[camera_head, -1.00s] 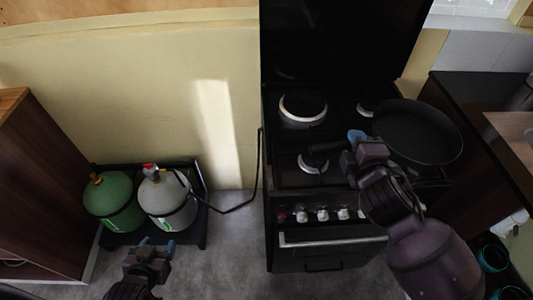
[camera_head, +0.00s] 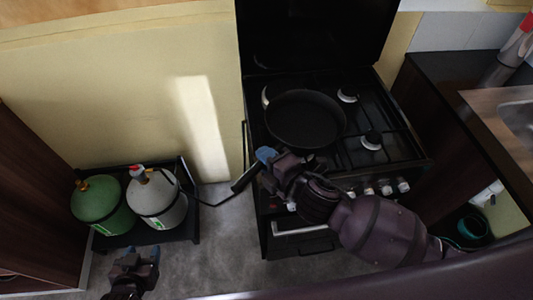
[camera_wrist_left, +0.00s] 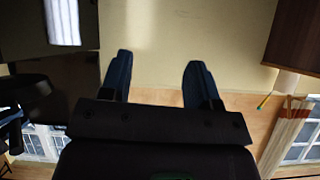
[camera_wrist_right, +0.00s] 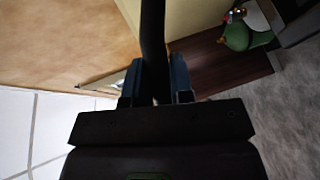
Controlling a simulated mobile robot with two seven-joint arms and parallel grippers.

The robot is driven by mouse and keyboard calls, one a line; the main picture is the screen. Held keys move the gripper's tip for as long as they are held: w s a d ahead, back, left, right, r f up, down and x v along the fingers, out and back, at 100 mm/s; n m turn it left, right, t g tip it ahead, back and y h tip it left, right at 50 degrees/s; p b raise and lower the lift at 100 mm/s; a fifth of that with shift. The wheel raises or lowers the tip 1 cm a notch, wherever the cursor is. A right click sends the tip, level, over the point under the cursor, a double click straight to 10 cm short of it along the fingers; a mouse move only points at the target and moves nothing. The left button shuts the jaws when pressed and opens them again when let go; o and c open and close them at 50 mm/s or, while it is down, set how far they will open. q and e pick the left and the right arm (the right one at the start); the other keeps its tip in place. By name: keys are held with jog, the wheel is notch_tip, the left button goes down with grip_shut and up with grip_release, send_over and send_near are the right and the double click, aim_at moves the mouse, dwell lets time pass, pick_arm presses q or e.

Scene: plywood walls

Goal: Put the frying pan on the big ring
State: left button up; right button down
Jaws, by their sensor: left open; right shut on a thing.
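The black frying pan (camera_head: 305,120) is level or nearly so over the left part of the stove (camera_head: 400,148). I cannot tell whether it touches the hob. My right gripper (camera_head: 268,163) is shut on its handle, whose end (camera_head: 243,180) sticks out past the stove's left front. The handle (camera_wrist_right: 153,45) also runs between the fingers in the right wrist view. The big ring (camera_head: 266,97) at the back left is mostly hidden by the pan; only its left edge shows. My left gripper (camera_head: 143,256) is open and empty, low over the floor; its fingers (camera_wrist_left: 157,75) show apart.
Smaller rings lie at the back right (camera_head: 347,95) and front right (camera_head: 371,140). The raised black lid (camera_head: 310,35) stands behind the hob. A green gas bottle (camera_head: 97,203) and a grey one (camera_head: 155,198) stand left of the stove. A dark counter (camera_head: 440,90) is at the right.

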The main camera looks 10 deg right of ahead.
jog(key=shift+f, duration=0.35)
notch_tip(320, 180, down, 3)
jog(key=b, duration=0.3)
jog(key=shift+f+b, duration=0.65)
jog(key=shift+b, duration=0.2)
pick_arm(q)
jog(key=f, duration=0.1)
jog(key=w+f, duration=0.1)
jog(key=shift+w+d+f+t, duration=0.1)
jog(key=shift+w+f+t, duration=0.15)
jog(key=shift+f+t, duration=0.05)
jog(key=shift+w+r, duration=0.1)
jog(key=shift+r, duration=0.05)
jog(key=shift+f+b, duration=0.3)
jog(key=shift+f, duration=0.2)
pick_arm(e)
jog(key=shift+f, duration=0.55)
jog(key=c, duration=0.9)
grip_release()
